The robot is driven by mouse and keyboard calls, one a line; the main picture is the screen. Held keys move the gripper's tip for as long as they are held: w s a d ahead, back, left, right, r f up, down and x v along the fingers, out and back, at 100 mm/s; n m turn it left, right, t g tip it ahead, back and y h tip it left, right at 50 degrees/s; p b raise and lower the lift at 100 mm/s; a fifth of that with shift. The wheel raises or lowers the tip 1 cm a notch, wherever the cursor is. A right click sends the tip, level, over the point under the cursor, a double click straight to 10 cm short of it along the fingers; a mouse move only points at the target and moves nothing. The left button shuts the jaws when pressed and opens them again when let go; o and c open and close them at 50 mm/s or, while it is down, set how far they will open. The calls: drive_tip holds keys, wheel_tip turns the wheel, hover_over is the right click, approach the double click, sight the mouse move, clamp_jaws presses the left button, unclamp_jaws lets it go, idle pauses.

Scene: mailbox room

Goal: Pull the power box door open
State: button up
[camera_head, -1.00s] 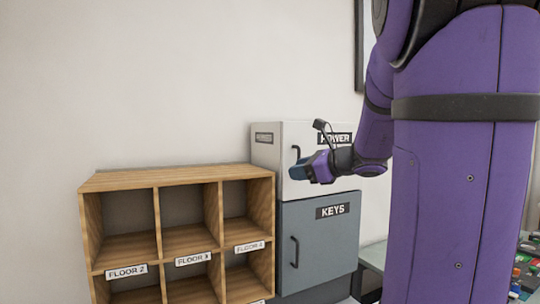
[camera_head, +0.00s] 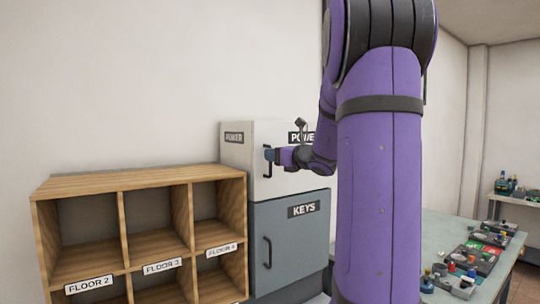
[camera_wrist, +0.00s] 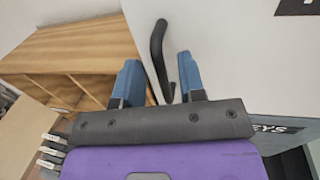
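The white power box (camera_head: 262,132) sits on top of the grey keys box, with a POWER label on its side and another on its door. Its door (camera_head: 300,182) looks closed. The dark bar handle (camera_wrist: 158,55) is at the door's left edge. My gripper (camera_head: 269,155) is at the handle in the head view. In the wrist view my gripper (camera_wrist: 158,70) has two blue fingers apart, with the handle between them. A gap shows on both sides of the handle. My arm hides part of the door's right side.
The grey keys box (camera_head: 300,235) with its own handle is below. A wooden shelf (camera_head: 140,178) with labelled compartments stands at the left. A table (camera_head: 440,232) with several small items is at the right.

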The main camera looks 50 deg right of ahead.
drive_tip(key=shift+w, duration=1.15)
clamp_jaws()
drive_tip(key=shift+s, duration=0.1)
